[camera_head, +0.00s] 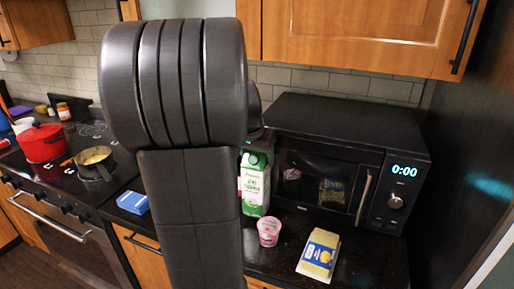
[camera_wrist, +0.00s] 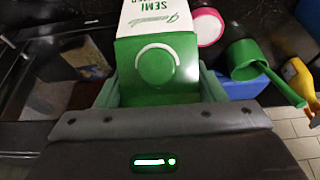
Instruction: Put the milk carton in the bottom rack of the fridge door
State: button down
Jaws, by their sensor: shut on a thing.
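The milk carton (camera_head: 255,188) is white and green and stands upright in front of the left part of the microwave in the head view. In the wrist view, the carton (camera_wrist: 158,68) sits between the fingers of my gripper (camera_wrist: 158,88), with its green end towards the camera. The gripper is shut on the carton. In the head view my arm hides most of the gripper and part of the carton's surroundings. I cannot tell whether the carton's base touches the counter. No fridge door rack can be made out in either view.
A black microwave (camera_head: 330,150) stands behind the carton. A pink cup (camera_head: 269,231) and a yellow-and-white packet (camera_head: 319,254) lie on the dark counter nearby. A blue box (camera_head: 133,202) is left of my arm. A red pot (camera_head: 42,143) and a pan (camera_head: 95,162) are on the stove.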

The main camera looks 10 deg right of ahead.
jog(key=shift+f, duration=1.3)
jog(key=shift+c, duration=1.6)
grip_release()
jog(key=shift+f, duration=0.1)
